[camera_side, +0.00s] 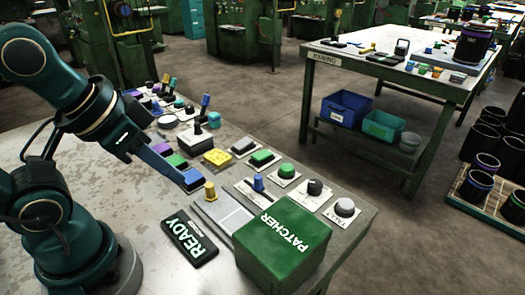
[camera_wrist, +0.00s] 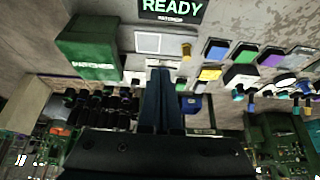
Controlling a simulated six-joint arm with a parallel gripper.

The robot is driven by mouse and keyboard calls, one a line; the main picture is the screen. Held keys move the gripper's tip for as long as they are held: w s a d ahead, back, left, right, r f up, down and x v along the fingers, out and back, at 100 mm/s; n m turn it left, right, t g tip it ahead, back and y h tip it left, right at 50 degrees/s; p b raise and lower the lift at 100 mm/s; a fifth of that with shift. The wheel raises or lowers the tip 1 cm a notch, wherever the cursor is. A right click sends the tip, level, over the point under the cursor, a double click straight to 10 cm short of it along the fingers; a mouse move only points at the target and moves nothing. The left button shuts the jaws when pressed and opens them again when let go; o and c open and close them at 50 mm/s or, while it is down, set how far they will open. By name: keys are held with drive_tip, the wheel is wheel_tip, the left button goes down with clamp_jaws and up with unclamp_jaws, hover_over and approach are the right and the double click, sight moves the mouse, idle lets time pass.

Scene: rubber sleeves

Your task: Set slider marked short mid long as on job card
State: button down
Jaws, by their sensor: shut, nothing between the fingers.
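A slider with a blue knob (camera_side: 258,183) stands on a pale plate at the middle of the panel, behind the grey square pad. Its marks are too small to read, and the knob's stop cannot be told. My gripper (camera_side: 182,178) is shut and empty, its fingers reaching low over the panel from the left, near the blue button (camera_side: 193,180). The slider is to the right of the fingertips and apart from them in the side view. In the wrist view the shut fingers (camera_wrist: 160,72) cover part of the panel. No job card is readable.
A green PATCHER box (camera_side: 283,243) stands at the front right, beside the grey pad (camera_side: 232,217). A READY display (camera_side: 189,238) lies in front. A yellow knob (camera_side: 210,191) stands close to the fingers. Several buttons, levers and dials crowd the panel; bare tabletop lies at the front left.

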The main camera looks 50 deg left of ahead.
idle(0.3)
drive_tip(key=c, duration=0.9)
unclamp_jaws()
drive_tip(key=shift+o, duration=0.7)
drive_tip(key=w+r+m, duration=0.2)
drive_tip(key=w+r, duration=0.2)
drive_tip(key=shift+r, duration=0.1)
drive_tip(key=m+g, duration=0.3)
drive_tip(key=g, duration=0.3)
hover_over(258, 176)
wheel_tip(258, 176, down, 12)
drive_tip(key=shift+f, duration=2.65)
clamp_jaws()
